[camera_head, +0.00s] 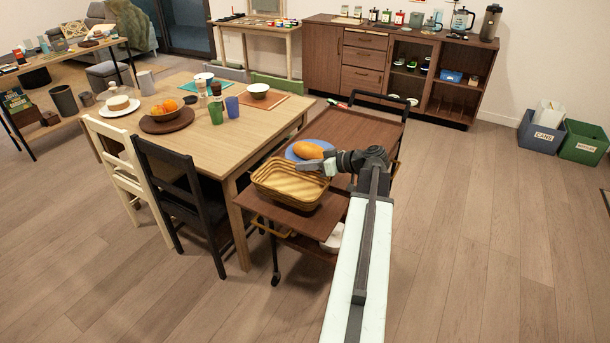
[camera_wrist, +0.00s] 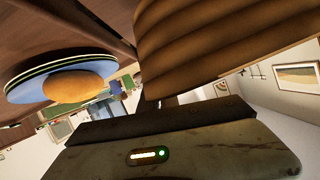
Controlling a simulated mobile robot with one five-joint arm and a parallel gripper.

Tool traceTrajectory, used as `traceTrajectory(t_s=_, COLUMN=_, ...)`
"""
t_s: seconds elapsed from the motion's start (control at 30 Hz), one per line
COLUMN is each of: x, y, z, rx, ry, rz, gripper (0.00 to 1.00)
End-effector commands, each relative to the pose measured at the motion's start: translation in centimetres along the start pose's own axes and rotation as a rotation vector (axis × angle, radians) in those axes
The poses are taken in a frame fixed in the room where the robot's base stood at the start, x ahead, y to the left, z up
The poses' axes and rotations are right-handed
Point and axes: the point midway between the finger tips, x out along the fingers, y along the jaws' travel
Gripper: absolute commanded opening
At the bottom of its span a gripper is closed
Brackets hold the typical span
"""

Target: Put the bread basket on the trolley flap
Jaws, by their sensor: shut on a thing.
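The bread basket (camera_head: 287,185) is a tan, ribbed, open basket at the near end of the brown trolley (camera_head: 357,130). It is over the trolley flap (camera_head: 316,221), the lower brown board at the trolley's near end. I cannot tell whether its bottom touches the flap. My gripper (camera_head: 325,168) is shut on the basket's right rim. In the wrist view the basket's ribbed side (camera_wrist: 225,40) fills the upper right, right at my gripper. The inside of the basket looks empty.
A blue plate (camera_head: 296,156) with a bread loaf (camera_head: 308,150) lies on the trolley just behind the basket. The dining table (camera_head: 240,138) with cups and a fruit bowl stands close on the left. A black chair (camera_head: 180,185) is by it.

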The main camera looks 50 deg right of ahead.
Motion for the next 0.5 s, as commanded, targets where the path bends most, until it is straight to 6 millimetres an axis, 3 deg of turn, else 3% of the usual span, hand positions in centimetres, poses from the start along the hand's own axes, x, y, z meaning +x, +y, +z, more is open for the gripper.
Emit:
traceTrajectory(t_s=0.2, x=1.9, y=0.8, z=3.5, rx=0.000, ry=0.001, rz=0.000, gripper=0.00)
traceTrajectory(t_s=0.5, x=1.7, y=0.8, z=3.3, rx=0.000, ry=0.001, rz=0.001, gripper=0.00)
